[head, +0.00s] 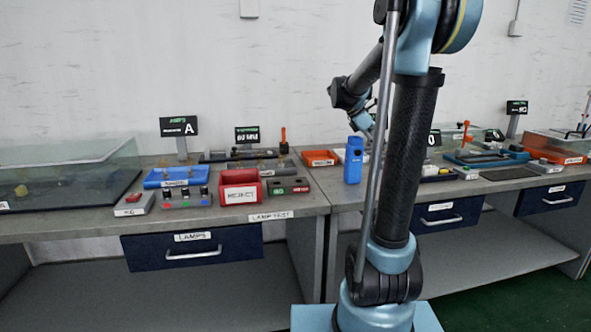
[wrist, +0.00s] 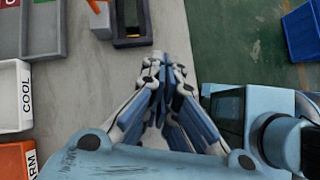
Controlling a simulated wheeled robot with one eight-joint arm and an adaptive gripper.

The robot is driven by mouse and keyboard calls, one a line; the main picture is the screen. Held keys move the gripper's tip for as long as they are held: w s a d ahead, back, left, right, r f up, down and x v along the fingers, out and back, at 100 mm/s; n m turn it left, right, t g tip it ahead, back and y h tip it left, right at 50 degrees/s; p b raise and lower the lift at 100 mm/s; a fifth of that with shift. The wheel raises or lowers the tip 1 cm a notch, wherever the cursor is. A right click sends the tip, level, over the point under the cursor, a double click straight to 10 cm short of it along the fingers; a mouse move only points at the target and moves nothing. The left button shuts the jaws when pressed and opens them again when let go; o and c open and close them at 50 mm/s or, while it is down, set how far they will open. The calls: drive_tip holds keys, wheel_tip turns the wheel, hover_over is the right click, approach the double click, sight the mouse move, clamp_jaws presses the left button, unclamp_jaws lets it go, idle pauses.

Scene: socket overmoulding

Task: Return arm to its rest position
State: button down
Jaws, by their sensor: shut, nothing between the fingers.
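My gripper (wrist: 165,88) shows in the wrist view with its blue and white fingers together and nothing between them. It is above the grey bench top (wrist: 85,110), near the bench edge. In the head view my arm (head: 408,160) rises in front of the right bench, with its upper links bent back toward the wall. The fingers cannot be made out clearly in the head view, as the arm partly hides that area.
Below the gripper lie a white COOL tray (wrist: 14,97), an orange tray (wrist: 16,160) and a dark fixture (wrist: 131,22). A blue crate (wrist: 303,30) is at the upper right. A red REJECT bin (head: 240,187) and blue tray (head: 176,178) stand on the left bench.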

drive_tip(key=s+a+f+m+y, duration=0.2)
drive_tip(key=s+a+f+m, duration=0.2)
drive_tip(key=s, duration=0.5)
drive_tip(key=s+a+f+m+t+y, duration=0.1)
drive_tip(key=s+a+f+m+y, duration=0.2)
drive_tip(key=s+f+m, duration=0.4)
drive_tip(key=s+a+f+m+t+y, duration=0.1)
drive_tip(key=s+a+f+m+y, duration=0.1)
drive_tip(key=s+a+f+m, duration=0.3)
drive_tip(key=s+f, duration=0.4)
drive_tip(key=s, duration=0.4)
drive_tip(key=shift+s+f+y, duration=0.15)
drive_tip(key=shift+s+y, duration=0.05)
drive_tip(key=shift+y, duration=0.2)
